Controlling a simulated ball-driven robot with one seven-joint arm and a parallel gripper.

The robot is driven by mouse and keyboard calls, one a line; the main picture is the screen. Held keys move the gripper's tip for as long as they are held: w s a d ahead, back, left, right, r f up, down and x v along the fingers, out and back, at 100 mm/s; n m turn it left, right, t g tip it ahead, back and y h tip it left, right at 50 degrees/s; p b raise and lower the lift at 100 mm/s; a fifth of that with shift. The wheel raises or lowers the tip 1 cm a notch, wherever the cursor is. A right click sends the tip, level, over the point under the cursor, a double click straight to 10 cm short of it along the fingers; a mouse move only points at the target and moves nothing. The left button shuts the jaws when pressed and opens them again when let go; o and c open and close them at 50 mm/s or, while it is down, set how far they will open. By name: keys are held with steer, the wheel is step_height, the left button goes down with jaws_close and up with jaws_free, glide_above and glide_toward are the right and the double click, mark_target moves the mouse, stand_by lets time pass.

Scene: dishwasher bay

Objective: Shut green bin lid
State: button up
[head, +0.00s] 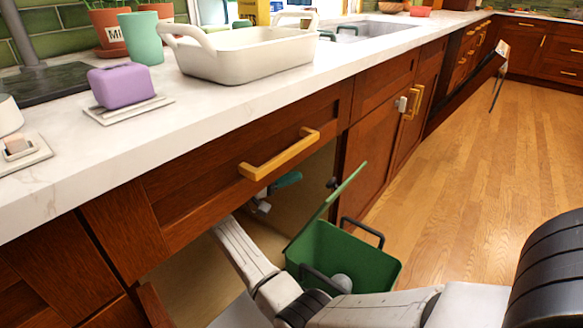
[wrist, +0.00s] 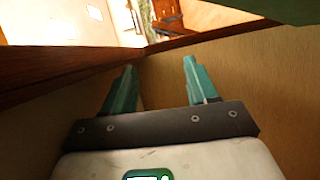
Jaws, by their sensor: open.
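The green bin (head: 350,262) stands low in front of the open cabinet under the counter, with a rounded pale object inside and dark handles. Its green lid (head: 327,206) is open, tilted up from the left rim and leaning to the upper right. My gripper (head: 279,188) is inside the cabinet opening, left of the lid and behind it, partly hidden by the drawer front. In the wrist view my gripper (wrist: 158,72) has its two teal fingers apart with nothing between them. A green surface (wrist: 250,12), perhaps the lid, crosses the top right corner of that view.
A closed drawer with a brass handle (head: 279,154) is just above my gripper. Cabinet doors (head: 375,150) stand right of the opening. The counter (head: 150,130) holds a white baking dish (head: 245,55) and a purple block (head: 121,86).

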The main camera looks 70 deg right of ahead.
steer(key=p+v, duration=0.2)
steer(key=v, duration=0.8)
steer(key=shift+w+a, duration=0.25)
steer(key=shift+a, duration=0.05)
steer(key=shift+f, duration=0.1)
